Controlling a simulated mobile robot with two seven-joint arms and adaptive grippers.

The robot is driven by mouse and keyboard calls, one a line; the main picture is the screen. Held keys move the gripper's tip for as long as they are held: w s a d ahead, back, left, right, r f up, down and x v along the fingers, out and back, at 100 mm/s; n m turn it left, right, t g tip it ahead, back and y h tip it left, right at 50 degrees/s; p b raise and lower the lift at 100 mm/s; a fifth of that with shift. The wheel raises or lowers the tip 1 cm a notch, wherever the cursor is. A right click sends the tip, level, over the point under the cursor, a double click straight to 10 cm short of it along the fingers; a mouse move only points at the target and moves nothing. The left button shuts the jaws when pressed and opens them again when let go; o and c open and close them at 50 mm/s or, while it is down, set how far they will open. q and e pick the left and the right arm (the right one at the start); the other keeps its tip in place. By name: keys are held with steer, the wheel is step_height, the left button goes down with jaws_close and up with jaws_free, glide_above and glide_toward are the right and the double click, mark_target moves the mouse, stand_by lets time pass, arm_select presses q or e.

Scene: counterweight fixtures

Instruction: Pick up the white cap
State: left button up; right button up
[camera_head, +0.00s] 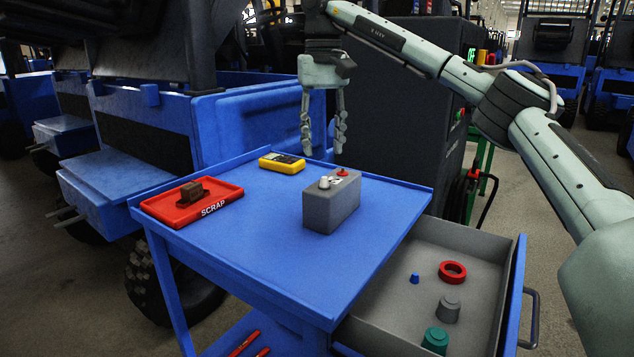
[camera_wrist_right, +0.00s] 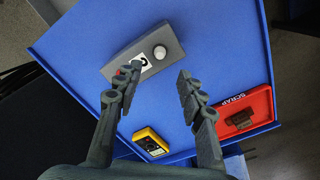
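The white cap (camera_head: 325,183) sits on top of a grey block (camera_head: 331,206) on the blue cart top, beside a small red part (camera_head: 342,172) and a white label. In the right wrist view the white cap (camera_wrist_right: 160,52) is a pale round top near one end of the grey block (camera_wrist_right: 119,67). My right gripper (camera_head: 322,150) points down above the cart, behind and above the block. Its fingers (camera_wrist_right: 158,72) are spread apart with nothing between them. In the wrist view one finger covers part of the block. My left gripper is not in view.
A red scrap tray (camera_head: 163,207) with a brown piece (camera_head: 192,190) and a yellow meter (camera_head: 282,163) lie on the cart top (camera_head: 265,240). An open drawer (camera_head: 395,300) at the lower right holds a red ring (camera_head: 452,272) and several small parts. The cart's front is clear.

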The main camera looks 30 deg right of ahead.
mark_target(324, 177)
steer(key=f, duration=0.6)
steer(key=shift+s+f, duration=0.15)
steer(key=shift+s, duration=0.2)
steer(key=shift+c, duration=0.3)
steer(key=c, duration=0.6)
